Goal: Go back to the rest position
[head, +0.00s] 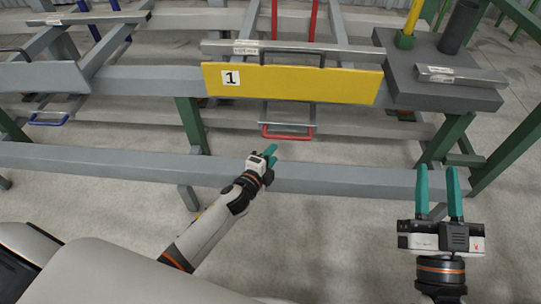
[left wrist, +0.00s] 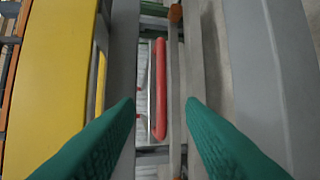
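My left gripper (head: 270,155) is in front of the runout table, near the grey front rail and a little below and left of a red handle (head: 288,136). In the left wrist view its two teal fingers (left wrist: 160,102) are apart with nothing held. The red handle (left wrist: 161,88) shows beyond the gap between them. My right gripper (head: 438,172) is at the right of the head view, with its two teal fingers upright, apart and empty. It overlaps the right part of the front rail in the picture.
A yellow board (head: 310,85) marked 1 hangs above the red handle. The grey front rail (head: 100,160) crosses the view. A dark grey block (head: 440,92) with a metal bar (head: 460,76) sits at upper right. Bare concrete floor (head: 310,230) lies between my arms.

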